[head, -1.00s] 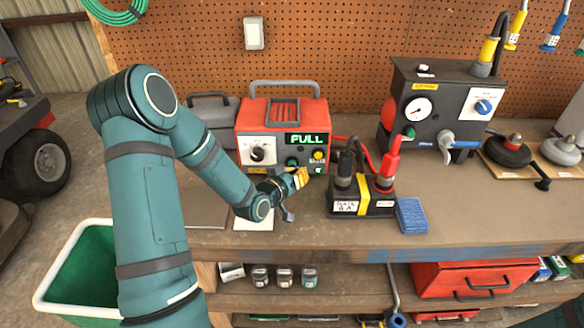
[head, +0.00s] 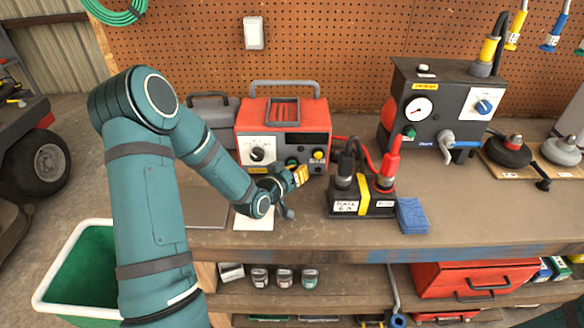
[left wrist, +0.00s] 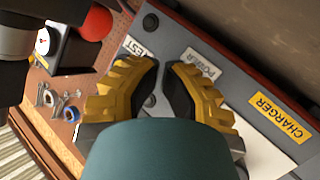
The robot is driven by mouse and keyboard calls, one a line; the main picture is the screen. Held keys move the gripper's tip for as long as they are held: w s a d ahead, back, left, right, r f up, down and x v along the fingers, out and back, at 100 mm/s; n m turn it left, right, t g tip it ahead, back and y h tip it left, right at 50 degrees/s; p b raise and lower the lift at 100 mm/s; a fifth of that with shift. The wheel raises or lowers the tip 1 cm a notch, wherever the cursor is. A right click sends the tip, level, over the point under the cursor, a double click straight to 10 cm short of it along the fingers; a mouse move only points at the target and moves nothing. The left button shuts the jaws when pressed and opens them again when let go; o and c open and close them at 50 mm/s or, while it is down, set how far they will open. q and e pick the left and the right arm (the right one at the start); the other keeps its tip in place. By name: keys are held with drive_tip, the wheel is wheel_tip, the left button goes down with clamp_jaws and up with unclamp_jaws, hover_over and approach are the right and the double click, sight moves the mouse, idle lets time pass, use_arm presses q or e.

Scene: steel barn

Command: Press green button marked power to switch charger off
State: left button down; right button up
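The charger (head: 311,117) is a red-topped box with a grey front, on the bench against the pegboard. Its display (head: 305,140) is dark. A green button (head: 291,162) shows on its front, left of a yellow button (head: 319,155). My left gripper (head: 299,176) is just in front of the panel, below the green button. In the left wrist view its yellow-backed fingers (left wrist: 163,66) are nearly together and hold nothing. The POWER label (left wrist: 201,64) shows beside the tips; I cannot tell whether they touch the button. My right gripper is not in view.
A black battery (head: 361,199) with clamps stands right of the charger, a blue cloth (head: 412,216) beside it. A grey gauge machine (head: 440,105) stands farther right. A white paper (head: 253,219) lies under my left forearm. A green bin (head: 75,270) is at lower left.

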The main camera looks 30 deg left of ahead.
use_arm(q)
drive_tip(key=shift+s+d+b, duration=0.2)
drive_tip(key=shift+s+d, duration=0.1)
drive_tip(key=shift+s, duration=0.2)
drive_tip(key=shift+s+d+b, duration=0.15)
drive_tip(key=shift+s+d, duration=0.15)
drive_tip(key=shift+s, duration=0.2)
drive_tip(key=shift+s+d+b, duration=0.4)
drive_tip(key=shift+s+d, duration=0.15)
drive_tip(key=shift+s, duration=0.3)
drive_tip(key=shift+s+d+b, duration=0.35)
drive_tip(key=shift+s+d, duration=0.15)
drive_tip(key=shift+s, duration=0.4)
drive_tip(key=shift+s+d+b, duration=0.4)
drive_tip(key=shift+s+d, duration=0.15)
drive_tip(key=shift+s, duration=0.3)
